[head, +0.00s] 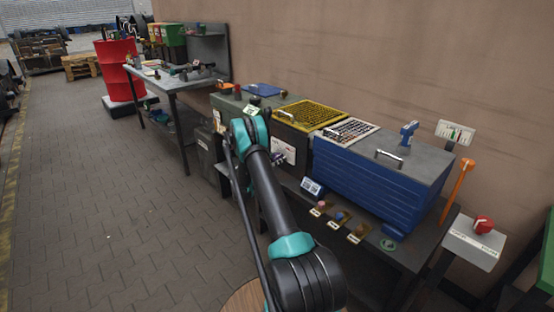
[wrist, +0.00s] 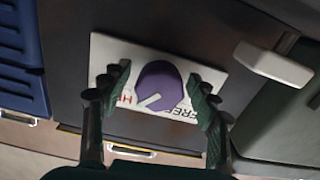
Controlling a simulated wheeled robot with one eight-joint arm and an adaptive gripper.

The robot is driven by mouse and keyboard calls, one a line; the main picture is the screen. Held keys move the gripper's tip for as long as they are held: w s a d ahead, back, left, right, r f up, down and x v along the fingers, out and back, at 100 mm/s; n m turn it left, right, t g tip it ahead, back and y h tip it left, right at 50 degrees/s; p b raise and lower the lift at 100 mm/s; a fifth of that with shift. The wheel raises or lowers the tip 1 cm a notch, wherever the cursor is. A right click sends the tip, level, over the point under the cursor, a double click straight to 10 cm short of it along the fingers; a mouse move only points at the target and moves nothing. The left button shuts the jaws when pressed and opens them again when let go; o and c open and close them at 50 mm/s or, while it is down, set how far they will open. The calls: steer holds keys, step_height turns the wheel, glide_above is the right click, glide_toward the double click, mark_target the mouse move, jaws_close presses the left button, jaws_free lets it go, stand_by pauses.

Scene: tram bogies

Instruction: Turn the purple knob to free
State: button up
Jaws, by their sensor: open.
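The purple knob (wrist: 158,84) sits on a white plate (wrist: 140,48) in the middle of the wrist view. Its white pointer mark points to the lower left, toward red lettering that starts with H. The word FREE is at the knob's lower right, partly covered. My gripper (wrist: 159,82) is open, with one dark green finger on each side of the knob. Gaps show between the fingers and the knob. In the head view the white plate (head: 284,151) is on the front of a dark box, and my arm hides much of that area.
In the wrist view a pale handle (wrist: 274,65) stands out right of the plate and a blue ribbed box (wrist: 20,60) is at the left. In the head view, the blue chest (head: 365,185) and small knobs on tags (head: 340,217) are right of my arm.

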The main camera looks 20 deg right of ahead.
steer(key=shift+c, duration=0.6)
steer(key=c, duration=1.1)
steer(key=shift+o, duration=0.2)
steer(key=shift+n, duration=0.4)
steer(key=n, duration=0.7)
steer(key=shift+n, duration=0.3)
steer(key=n, duration=0.3)
steer(key=shift+n, duration=2.2)
